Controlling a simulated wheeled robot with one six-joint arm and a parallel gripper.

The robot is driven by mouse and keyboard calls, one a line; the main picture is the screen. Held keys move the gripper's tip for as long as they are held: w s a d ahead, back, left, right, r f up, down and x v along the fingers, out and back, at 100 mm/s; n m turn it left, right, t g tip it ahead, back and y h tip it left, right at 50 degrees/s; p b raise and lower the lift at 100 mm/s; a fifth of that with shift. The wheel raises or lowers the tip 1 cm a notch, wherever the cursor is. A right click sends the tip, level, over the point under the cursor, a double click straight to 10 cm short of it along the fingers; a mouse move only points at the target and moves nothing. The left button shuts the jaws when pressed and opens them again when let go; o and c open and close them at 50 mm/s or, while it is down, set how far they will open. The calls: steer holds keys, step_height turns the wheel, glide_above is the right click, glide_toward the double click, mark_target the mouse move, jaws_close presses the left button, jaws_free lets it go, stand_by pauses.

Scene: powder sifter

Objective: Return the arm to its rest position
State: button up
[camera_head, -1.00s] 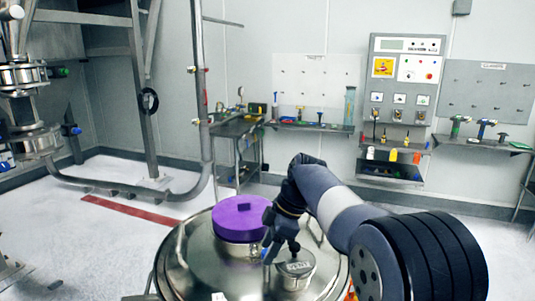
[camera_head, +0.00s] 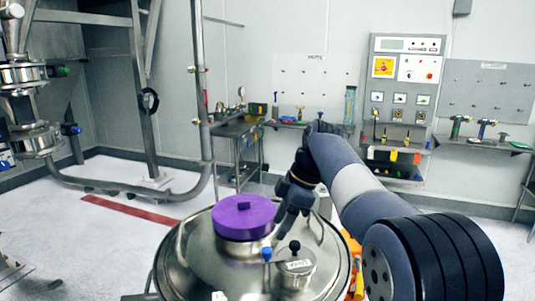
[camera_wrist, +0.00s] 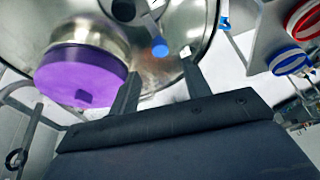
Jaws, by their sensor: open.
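My gripper (camera_head: 282,232) hangs above the steel vessel lid (camera_head: 200,262), pointing down, just behind a small vent cap (camera_head: 297,267) with a black knob in the camera_head view. In the camera_wrist view my gripper (camera_wrist: 160,88) has its two fingers apart, with nothing held between them. A purple round cap (camera_head: 243,218) sits on the lid to the left of my gripper. This purple cap also shows in the wrist view (camera_wrist: 75,75). A blue-tipped fitting (camera_head: 266,254) stands on the lid near the fingertips.
A wall panel (camera_head: 400,90) with buttons and tool boards stand along the back wall. A steel side table (camera_head: 236,130) is at the back. Metal pipework and a frame (camera_head: 143,90) rise at left.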

mark_target(267, 250)
steer(key=x, duration=0.7)
steer(key=shift+s+a+f+p, duration=0.1)
steer(key=shift+a+f+p, duration=0.1)
steer(key=shift+f+p, duration=0.15)
steer(key=m+t, duration=0.1)
steer(key=m, duration=0.1)
steer(key=shift+s+d+m+b, duration=0.1)
steer(key=shift+m+b, duration=0.2)
steer(key=shift+b, duration=0.1)
steer(key=m+t, duration=0.1)
steer(key=m, duration=0.2)
steer(key=m+t+h+b, duration=0.1)
steer(key=m, duration=0.2)
steer(key=shift+s+r, duration=0.1)
steer(key=m, duration=0.2)
steer(key=m+t+h+b, duration=0.1)
steer(key=m, duration=0.1)
steer(key=shift+s+a+m, duration=0.1)
steer(key=shift+a+m, duration=0.15)
steer(key=shift+m, duration=0.05)
steer(key=shift+a+m+t+h+b, duration=0.1)
steer(key=shift+m+t+h+b, duration=0.15)
steer(key=shift+m+h, duration=0.65)
steer(key=shift+m+t+h+b, duration=0.2)
steer(key=shift+m+b, duration=0.15)
steer(key=shift+m, duration=1.15)
steer(key=shift+s+r, duration=0.15)
steer(key=shift+r, duration=0.25)
